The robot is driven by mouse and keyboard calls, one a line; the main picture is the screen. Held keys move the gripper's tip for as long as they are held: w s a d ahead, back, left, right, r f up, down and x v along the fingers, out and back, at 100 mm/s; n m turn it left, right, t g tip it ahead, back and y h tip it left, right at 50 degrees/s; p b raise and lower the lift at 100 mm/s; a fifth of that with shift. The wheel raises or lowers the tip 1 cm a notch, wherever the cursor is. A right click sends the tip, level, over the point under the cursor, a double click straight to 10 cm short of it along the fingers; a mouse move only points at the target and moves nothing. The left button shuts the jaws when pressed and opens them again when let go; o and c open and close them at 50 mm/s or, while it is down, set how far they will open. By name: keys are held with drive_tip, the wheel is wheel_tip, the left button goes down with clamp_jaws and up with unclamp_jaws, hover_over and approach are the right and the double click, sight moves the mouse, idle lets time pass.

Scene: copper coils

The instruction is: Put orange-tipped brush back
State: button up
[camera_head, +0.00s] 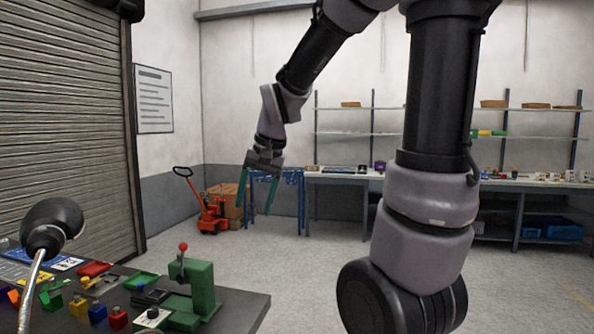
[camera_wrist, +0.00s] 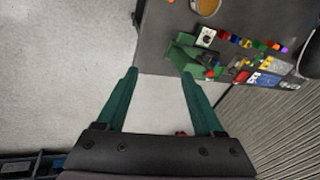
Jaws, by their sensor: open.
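My gripper (camera_head: 254,208) hangs in the air beyond the dark workbench (camera_head: 245,301) in the head view, its two green fingers apart with nothing between them. In the wrist view my gripper (camera_wrist: 160,74) shows only floor and the bench's edge between its fingertips. I cannot make out the orange-tipped brush for certain. A small orange piece (camera_head: 13,296) lies at the bench's left end among coloured parts, too small to identify. A round container with an orange-brown inside (camera_wrist: 207,5) is cut off at the top of the wrist view.
A green hand press (camera_head: 203,285) with a red knob stands on the bench, also seen in the wrist view (camera_wrist: 188,54). Red (camera_head: 95,268) and green (camera_head: 141,280) trays and several coloured blocks sit nearby. A lamp (camera_head: 52,228) rises at left.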

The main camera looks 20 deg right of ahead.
drive_tip(key=s+d+r+t, duration=0.2)
drive_tip(key=s+d+r, duration=0.1)
drive_tip(key=s+r, duration=0.1)
drive_tip(key=s+d+r+n+t, duration=0.1)
drive_tip(key=s+d+r+t, duration=0.1)
drive_tip(key=s, duration=0.5)
wheel_tip(320, 180, up, 2)
drive_tip(key=shift+d+r, duration=0.15)
drive_tip(key=shift+d, duration=0.3)
